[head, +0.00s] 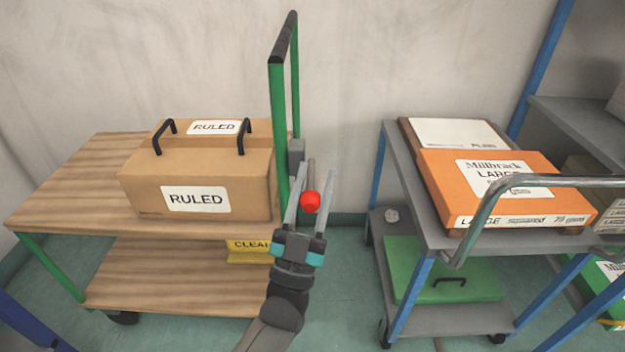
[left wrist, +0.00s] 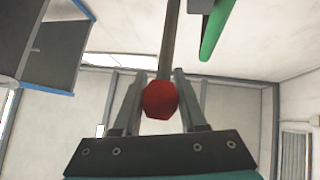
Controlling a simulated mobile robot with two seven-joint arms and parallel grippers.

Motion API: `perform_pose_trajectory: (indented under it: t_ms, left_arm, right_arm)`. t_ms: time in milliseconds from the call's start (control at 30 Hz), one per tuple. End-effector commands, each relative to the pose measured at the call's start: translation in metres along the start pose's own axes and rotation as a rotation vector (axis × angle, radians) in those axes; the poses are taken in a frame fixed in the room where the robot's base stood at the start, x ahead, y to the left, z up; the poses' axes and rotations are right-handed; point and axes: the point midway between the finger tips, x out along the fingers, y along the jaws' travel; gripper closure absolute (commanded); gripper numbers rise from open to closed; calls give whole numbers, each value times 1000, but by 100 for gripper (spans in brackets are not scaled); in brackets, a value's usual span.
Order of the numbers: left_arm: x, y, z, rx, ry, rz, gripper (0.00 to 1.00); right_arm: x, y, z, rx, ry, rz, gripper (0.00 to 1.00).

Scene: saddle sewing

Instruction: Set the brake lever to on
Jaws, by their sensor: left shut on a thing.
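The brake lever is a grey rod (head: 311,174) with a red knob (head: 310,201), beside the green end post of the wooden trolley (head: 75,190). A grey block (head: 296,154) sits on the post near it. My left gripper (head: 313,169) is shut on the lever, a finger on each side of the knob and rod. In the left wrist view, the red knob (left wrist: 160,99) lies between the fingers and the rod (left wrist: 169,40) runs up out of the picture. I see no on or off marking. My right gripper is not in view.
A cardboard box marked RULED (head: 200,180) sits on the trolley top. The green handle frame (head: 278,110) rises close to my left gripper. A grey cart (head: 410,215) with an orange box (head: 510,188) stands right. Open floor (head: 345,270) lies between them.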

Motion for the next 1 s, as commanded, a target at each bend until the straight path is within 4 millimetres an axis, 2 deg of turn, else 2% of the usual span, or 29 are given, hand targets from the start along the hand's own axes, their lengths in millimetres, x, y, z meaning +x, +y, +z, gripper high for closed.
perform_pose_trajectory:
  t_ms: [33,167,200,433,1000]
  left_arm:
    - [-4,18,1,-12,-13,32,100]
    - [-4,18,1,-12,-12,32,100]
    - [-4,18,1,-12,-12,32,56]
    - [-3,17,-1,-9,-5,32,30]
    - [-1,15,-3,-7,4,29,29]
  right_arm:
    - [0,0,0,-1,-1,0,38]
    - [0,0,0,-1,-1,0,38]
    - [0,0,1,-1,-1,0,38]
    - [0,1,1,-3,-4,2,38]
    - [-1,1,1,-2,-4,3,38]
